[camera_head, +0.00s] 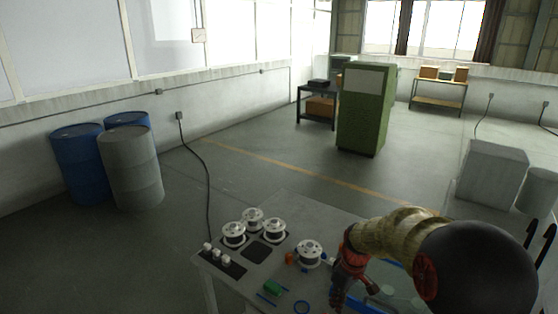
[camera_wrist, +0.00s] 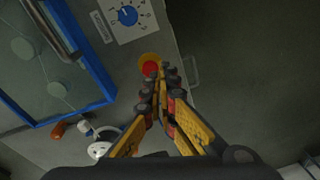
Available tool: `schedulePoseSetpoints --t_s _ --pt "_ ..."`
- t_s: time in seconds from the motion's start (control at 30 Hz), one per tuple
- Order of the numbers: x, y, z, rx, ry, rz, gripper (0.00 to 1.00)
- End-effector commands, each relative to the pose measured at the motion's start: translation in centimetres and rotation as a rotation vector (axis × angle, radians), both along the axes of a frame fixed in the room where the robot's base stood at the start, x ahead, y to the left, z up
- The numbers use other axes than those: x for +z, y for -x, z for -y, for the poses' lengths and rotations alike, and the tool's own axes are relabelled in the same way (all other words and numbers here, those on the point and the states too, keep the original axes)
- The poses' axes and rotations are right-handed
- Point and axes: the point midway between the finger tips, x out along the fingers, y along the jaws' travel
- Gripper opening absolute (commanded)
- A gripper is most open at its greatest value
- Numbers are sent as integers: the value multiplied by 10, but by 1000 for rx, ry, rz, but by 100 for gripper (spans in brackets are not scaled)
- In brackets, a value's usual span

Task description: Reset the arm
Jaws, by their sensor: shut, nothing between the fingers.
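My gripper (camera_head: 338,297) hangs at the end of my bent arm over the front right part of the grey table (camera_head: 300,208) in the head view. In the wrist view my gripper (camera_wrist: 161,80) has yellow fingers with dark and red joints. Its fingertips meet, with nothing held between them. Beyond the fingertips is a red button on a yellow disc (camera_wrist: 149,57). My arm hides part of the table's right side in the head view.
Several silver spools (camera_head: 308,253) stand on the table. A green block (camera_head: 273,287) and a blue ring (camera_head: 302,307) lie near its front. The wrist view shows a blue dial (camera_wrist: 127,15) and a blue-edged frame (camera_wrist: 97,75). A green cabinet (camera_head: 362,115) stands beyond open floor.

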Motion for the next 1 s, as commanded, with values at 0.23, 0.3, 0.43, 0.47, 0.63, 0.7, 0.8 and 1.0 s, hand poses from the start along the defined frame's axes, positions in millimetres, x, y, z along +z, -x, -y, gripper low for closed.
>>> schedulePoseSetpoints --t_s 0.23,0.3,0.43,0.47,0.63,0.7,0.8,1.0 --pt "23 64 3 -274 23 -52 0" --pt "33 80 3 -336 28 -47 0" --pt "52 115 4 -449 35 -22 0" --pt "56 124 4 -475 36 -12 0" --pt "75 174 5 -598 29 58 0" --pt "80 193 5 -633 23 93 0" --pt "84 219 5 -666 10 148 0" --pt "90 258 5 -664 -25 285 0"
